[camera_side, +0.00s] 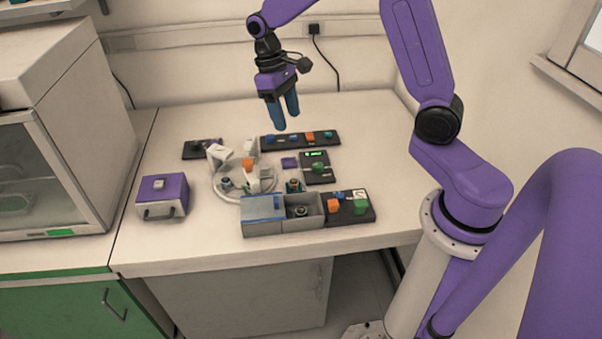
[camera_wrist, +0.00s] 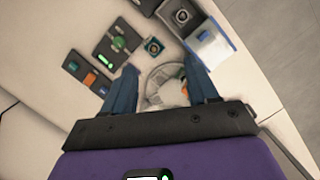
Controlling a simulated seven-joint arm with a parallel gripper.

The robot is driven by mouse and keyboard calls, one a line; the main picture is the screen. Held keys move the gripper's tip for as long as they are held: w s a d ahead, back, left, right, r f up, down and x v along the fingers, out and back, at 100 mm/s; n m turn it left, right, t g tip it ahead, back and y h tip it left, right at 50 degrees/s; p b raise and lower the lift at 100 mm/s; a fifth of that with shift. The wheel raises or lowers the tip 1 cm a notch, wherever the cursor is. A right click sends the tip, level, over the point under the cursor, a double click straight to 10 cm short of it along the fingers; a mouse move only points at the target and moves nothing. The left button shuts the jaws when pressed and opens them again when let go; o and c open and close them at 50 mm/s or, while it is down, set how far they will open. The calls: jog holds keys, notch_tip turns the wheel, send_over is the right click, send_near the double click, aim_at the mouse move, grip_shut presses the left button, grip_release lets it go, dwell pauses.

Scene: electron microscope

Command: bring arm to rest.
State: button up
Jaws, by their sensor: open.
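My gripper (camera_side: 283,116) hangs from my purple arm above the back part of the table, pointing down, clear of everything. Its two blue fingers are apart with nothing between them. In the wrist view the gripper (camera_wrist: 163,85) also shows open, its fingers framing part of a round clear base with white parts (camera_wrist: 168,92) on the table far below. In the side view this round base (camera_side: 226,190) carries white upright parts and an orange block, left of and below my gripper.
A grey two-part box (camera_side: 283,228) with a blue-edged lid stands in front. Black panels with coloured blocks lie at the back (camera_side: 290,141), middle right (camera_side: 316,174) and front right (camera_side: 340,218). A purple box (camera_side: 174,190) stands at left. The table's right back area is bare.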

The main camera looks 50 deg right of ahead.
jog(key=s+a+r+n+t, duration=0.25)
jog(key=s+a+n, duration=0.35)
jog(key=s, duration=0.6)
jog(key=s+n, duration=0.4)
jog(key=s, duration=1.1)
jog(key=shift+a+r+n+y, duration=0.2)
jog(key=shift+r+n+y, duration=0.1)
jog(key=shift+r+y, duration=0.15)
